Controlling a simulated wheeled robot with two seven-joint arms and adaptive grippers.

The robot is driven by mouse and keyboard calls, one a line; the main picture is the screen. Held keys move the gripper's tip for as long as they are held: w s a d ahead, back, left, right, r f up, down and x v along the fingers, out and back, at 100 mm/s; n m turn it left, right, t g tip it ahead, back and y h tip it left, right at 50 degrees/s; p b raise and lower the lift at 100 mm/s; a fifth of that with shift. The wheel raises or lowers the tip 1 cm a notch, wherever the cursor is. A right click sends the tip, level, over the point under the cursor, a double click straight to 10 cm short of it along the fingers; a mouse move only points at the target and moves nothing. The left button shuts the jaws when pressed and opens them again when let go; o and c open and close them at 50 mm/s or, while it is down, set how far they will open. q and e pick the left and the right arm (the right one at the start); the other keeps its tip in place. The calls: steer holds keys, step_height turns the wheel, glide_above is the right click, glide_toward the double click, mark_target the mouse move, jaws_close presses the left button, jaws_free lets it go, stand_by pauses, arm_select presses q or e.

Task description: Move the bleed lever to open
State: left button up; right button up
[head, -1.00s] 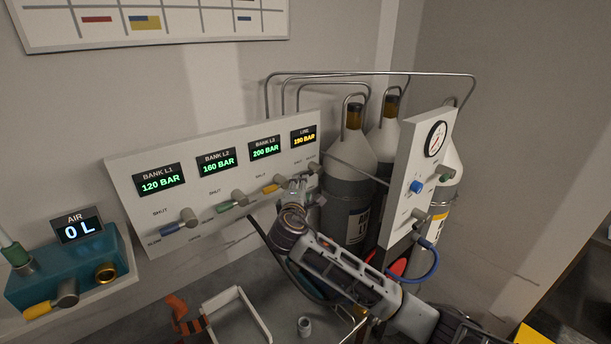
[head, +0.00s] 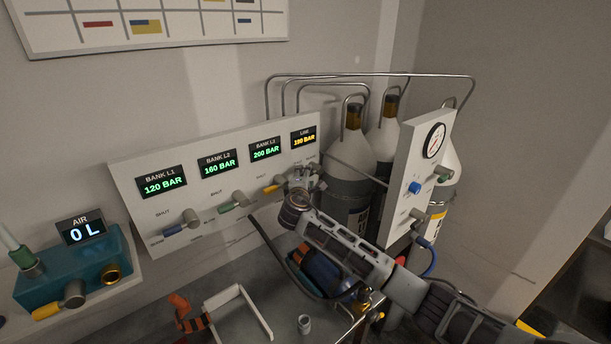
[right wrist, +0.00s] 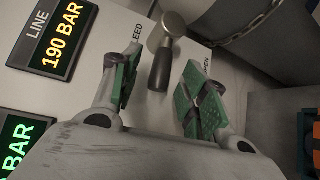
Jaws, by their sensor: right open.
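The bleed lever (right wrist: 161,68) shows in the right wrist view as a black handle with a round metal hub, on the white panel (right wrist: 205,55) beside the LINE display. A partly hidden label ending "EED" is beside it, and an "OPEN" label is past the right-hand finger. My right gripper (right wrist: 160,88) is open. Its two green-padded fingers stand on either side of the handle, with gaps visible on both sides. In the head view my right gripper (head: 304,178) is at the panel's right end and largely hides the lever. My left gripper is not in view.
Other levers with blue (head: 175,229), green (head: 229,205) and yellow (head: 270,189) handles line the panel to the left. Grey cylinders (head: 346,172) and an upright gauge panel (head: 408,185) stand close at right. A chain (right wrist: 250,25) hangs near the wrist.

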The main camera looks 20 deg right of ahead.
steer(key=shift+x, duration=0.9)
jaws_close()
